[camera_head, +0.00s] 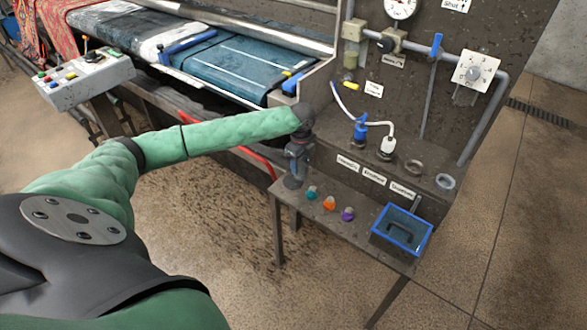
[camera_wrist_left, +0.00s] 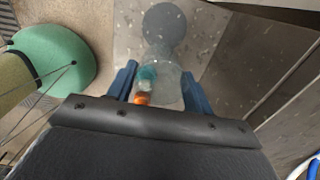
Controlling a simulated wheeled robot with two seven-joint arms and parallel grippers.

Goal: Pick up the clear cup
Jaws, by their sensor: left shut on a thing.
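My left gripper (camera_head: 293,178) is at the left end of the small metal shelf (camera_head: 345,228), pointing down. In the left wrist view the clear cup (camera_wrist_left: 172,78) is see-through and stands between the two blue fingers of this gripper (camera_wrist_left: 160,88). The fingers are shut on it. In the head view the gripper hides most or all of the cup, so I cannot make it out there. I cannot tell whether the cup touches the shelf. My right gripper is out of view.
Small teal (camera_head: 312,192), orange (camera_head: 329,203) and purple (camera_head: 348,213) items stand on the shelf right of the gripper. A blue-rimmed basin (camera_head: 402,230) is at its right end. A panel with pipes, valves and a gauge (camera_head: 400,8) rises behind. The floor in front is open.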

